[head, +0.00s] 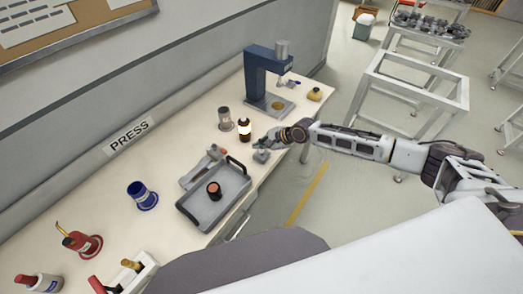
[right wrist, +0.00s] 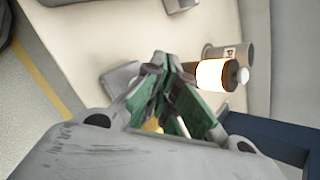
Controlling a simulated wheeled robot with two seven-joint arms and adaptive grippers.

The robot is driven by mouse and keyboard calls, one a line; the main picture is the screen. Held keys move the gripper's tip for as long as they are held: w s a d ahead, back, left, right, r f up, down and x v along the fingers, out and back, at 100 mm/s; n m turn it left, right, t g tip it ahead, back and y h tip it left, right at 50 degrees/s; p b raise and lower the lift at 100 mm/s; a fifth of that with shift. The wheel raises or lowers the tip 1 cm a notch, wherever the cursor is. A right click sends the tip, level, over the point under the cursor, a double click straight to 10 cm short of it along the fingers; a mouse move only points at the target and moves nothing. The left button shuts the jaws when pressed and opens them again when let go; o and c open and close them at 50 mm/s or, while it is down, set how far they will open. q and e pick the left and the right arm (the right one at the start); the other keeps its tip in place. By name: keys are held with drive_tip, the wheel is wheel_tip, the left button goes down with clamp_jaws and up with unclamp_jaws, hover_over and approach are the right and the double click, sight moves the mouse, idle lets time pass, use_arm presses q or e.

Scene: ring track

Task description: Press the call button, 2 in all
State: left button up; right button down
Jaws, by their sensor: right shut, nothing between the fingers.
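A small light grey block (head: 261,156) sits on the bench top just below my right gripper in the head view. It may be the call button, but its top is largely hidden by the gripper. A grey piece also shows beside the fingertips in the right wrist view (right wrist: 118,78). My right gripper (head: 264,144) is shut and empty, with its fingertips close above or at the block; I cannot tell if they touch it. Its green-padded fingers meet in the right wrist view (right wrist: 163,62). My left gripper is not in view.
A dark bottle with a white label (head: 244,134) and a grey cup (head: 225,119) stand close by. A blue press (head: 257,75) stands behind. A blue cup (head: 140,196) is further left.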

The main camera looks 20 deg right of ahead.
sight(261, 152)
drive_tip(key=shift+f, duration=0.35)
drive_tip(key=shift+f, duration=0.65)
idle(1.5)
drive_tip(key=shift+r, duration=0.1)
idle(0.3)
drive_tip(key=shift+r+p, duration=0.95)
drive_tip(key=shift+p, duration=0.45)
drive_tip(key=shift+r, duration=0.1)
drive_tip(key=shift+r+p, duration=0.6)
drive_tip(key=shift+r, duration=1.8)
